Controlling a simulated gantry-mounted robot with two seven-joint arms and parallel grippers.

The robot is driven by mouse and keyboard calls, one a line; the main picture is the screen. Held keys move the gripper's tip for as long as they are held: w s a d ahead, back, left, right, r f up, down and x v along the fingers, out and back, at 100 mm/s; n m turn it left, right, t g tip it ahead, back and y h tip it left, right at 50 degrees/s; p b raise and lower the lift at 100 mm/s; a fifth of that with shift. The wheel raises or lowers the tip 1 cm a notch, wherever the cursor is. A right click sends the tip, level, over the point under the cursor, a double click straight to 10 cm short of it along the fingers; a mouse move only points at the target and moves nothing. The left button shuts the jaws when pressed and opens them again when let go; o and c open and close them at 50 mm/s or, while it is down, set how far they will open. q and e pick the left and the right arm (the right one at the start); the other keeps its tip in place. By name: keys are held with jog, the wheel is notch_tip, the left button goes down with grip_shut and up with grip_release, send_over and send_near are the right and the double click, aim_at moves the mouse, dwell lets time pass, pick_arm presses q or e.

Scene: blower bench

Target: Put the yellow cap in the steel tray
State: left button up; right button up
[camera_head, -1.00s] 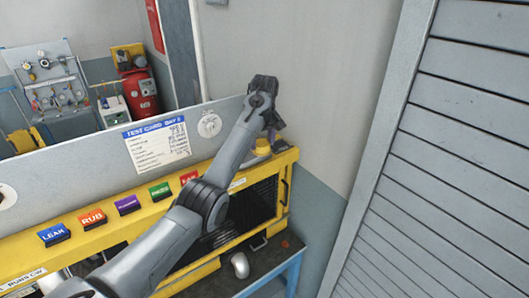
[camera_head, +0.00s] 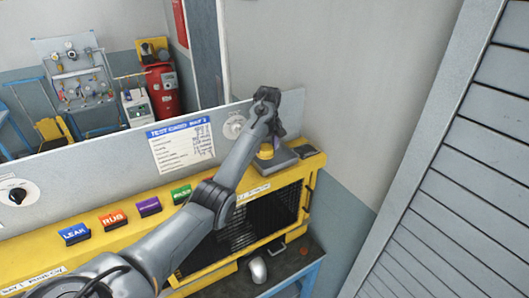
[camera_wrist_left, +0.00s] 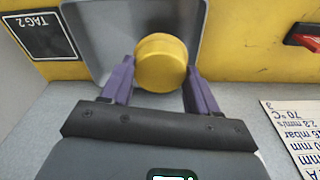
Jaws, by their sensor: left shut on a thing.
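The yellow cap (camera_wrist_left: 161,62) is round and sits between the two purple fingers of my left gripper (camera_wrist_left: 160,72) in the left wrist view. The gripper is shut on it. In the head view the cap (camera_head: 265,151) shows just below my left gripper (camera_head: 270,130), over or in the grey steel tray (camera_head: 281,160) at the right end of the yellow bench top. In the wrist view the tray (camera_wrist_left: 88,32) lies around and behind the cap. I cannot tell whether the cap touches the tray floor. My right gripper is not in view.
A grey upright panel with a test card (camera_head: 182,145) and a dial (camera_head: 233,126) stands behind the bench top. Coloured labelled blocks, such as the blue one (camera_head: 74,234), line its front. A dark meshed opening (camera_head: 275,212) is below. A grey slatted shutter (camera_head: 450,190) is at right.

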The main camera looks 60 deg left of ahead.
aim_at(266, 148)
pick_arm(q)
jog(key=shift+d+f, duration=0.1)
jog(key=shift+f, duration=1.85)
jog(key=shift+f, duration=0.15)
jog(key=o, duration=0.8)
jog(key=shift+c, duration=0.2)
